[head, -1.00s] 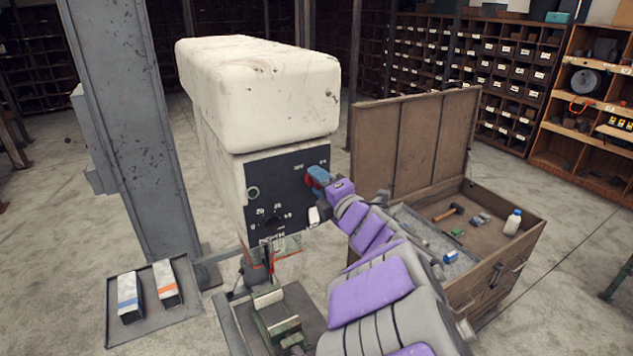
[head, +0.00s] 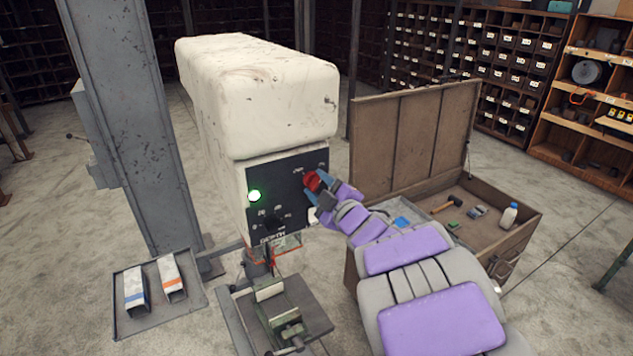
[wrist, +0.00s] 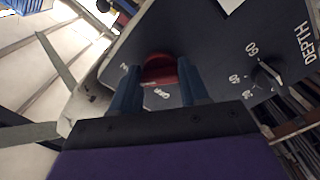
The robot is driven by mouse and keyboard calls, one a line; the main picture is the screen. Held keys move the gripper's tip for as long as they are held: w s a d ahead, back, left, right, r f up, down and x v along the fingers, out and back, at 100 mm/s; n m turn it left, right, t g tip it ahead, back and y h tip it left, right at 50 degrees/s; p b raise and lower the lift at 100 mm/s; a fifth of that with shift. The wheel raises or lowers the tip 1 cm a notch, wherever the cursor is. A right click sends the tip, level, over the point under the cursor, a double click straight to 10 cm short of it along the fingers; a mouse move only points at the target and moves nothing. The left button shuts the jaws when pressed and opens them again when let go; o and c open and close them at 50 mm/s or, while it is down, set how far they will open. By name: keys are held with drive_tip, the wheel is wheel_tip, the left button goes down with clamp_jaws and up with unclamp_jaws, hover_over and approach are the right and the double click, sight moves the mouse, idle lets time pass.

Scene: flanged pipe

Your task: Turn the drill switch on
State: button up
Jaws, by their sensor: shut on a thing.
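The drill (head: 262,95) is a large cream machine with a dark control panel (head: 279,176) on its front. A red switch (head: 312,181) sits at the panel's upper right. My gripper (head: 314,183) is at the switch, its blue fingers around it. In the wrist view the red switch (wrist: 160,70) lies between the two fingers (wrist: 158,85), which are shut on it and partly hide it. A round indicator lamp (head: 254,196) at the panel's left glows green. A depth dial (wrist: 266,76) is on the same panel.
An open wooden chest (head: 411,138) with a hammer (head: 447,205) and a bottle (head: 508,216) stands to the right. A vise (head: 284,325) sits below the drill. A tray (head: 190,318) with two channel pieces is at left, near a grey column (head: 130,120).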

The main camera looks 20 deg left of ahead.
drive_tip(key=shift+d+f+m+p, duration=0.1)
drive_tip(key=shift+f+m+p, duration=0.3)
drive_tip(key=shift+m, duration=0.3)
drive_tip(key=o, duration=1)
drive_tip(key=shift+o, duration=0.3)
drive_tip(key=shift+r, duration=0.2)
drive_tip(key=b+v, duration=0.6)
drive_tip(key=v, duration=1.1)
